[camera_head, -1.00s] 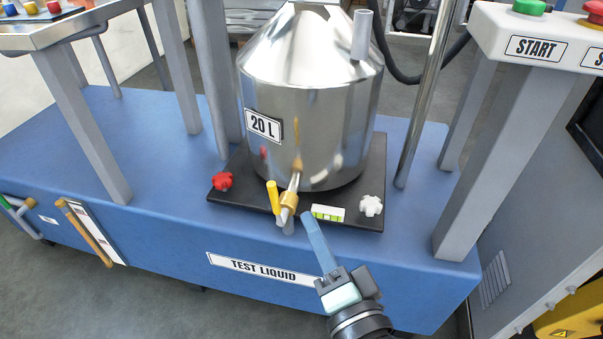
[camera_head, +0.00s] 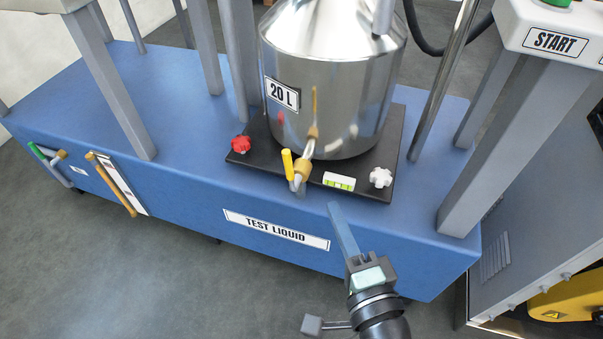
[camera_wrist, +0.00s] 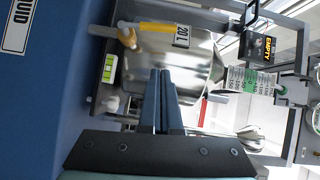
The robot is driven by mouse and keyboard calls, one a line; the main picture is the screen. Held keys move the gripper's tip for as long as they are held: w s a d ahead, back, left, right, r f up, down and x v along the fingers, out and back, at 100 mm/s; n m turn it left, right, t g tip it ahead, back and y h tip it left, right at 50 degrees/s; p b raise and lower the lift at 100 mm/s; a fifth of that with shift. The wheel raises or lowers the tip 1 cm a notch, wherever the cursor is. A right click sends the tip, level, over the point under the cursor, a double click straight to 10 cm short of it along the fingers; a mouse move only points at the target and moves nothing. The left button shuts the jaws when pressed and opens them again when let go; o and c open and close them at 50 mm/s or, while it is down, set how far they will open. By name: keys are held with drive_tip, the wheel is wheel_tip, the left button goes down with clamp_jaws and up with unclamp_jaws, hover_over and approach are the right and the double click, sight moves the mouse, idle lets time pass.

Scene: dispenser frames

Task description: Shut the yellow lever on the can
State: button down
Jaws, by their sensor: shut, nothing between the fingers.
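The steel can (camera_head: 330,85), marked 20 L, stands upright on a black base plate (camera_head: 362,185). A brass and metal tap (camera_head: 303,165) sticks out low at its front. The yellow lever (camera_head: 288,164) stands near upright on the tap's left side. In the wrist view the yellow lever (camera_wrist: 157,27) lies sideways near the top, beside the brass tap (camera_wrist: 127,37). My gripper (camera_head: 335,208) is shut and empty, in front of the platform, to the right of and below the tap. It is apart from the lever. Its shut fingers (camera_wrist: 164,75) point toward the can in the wrist view.
A green level (camera_head: 339,181), a white knob (camera_head: 381,177) and a red knob (camera_head: 241,143) are on the base plate. Grey posts (camera_head: 500,140) rise from the blue platform (camera_head: 190,175) at both sides.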

sight(289, 170)
drive_tip(key=w+a+b, duration=0.2)
drive_tip(key=w+a, duration=0.3)
drive_tip(key=w, duration=0.4)
drive_tip(key=shift+w+a+f, duration=0.2)
drive_tip(key=shift+a+f, duration=0.1)
drive_tip(key=shift+f, duration=0.05)
drive_tip(key=shift+a+r+n+p, duration=0.1)
drive_tip(key=shift+a+n+p, duration=0.15)
drive_tip(key=shift+p, duration=0.45)
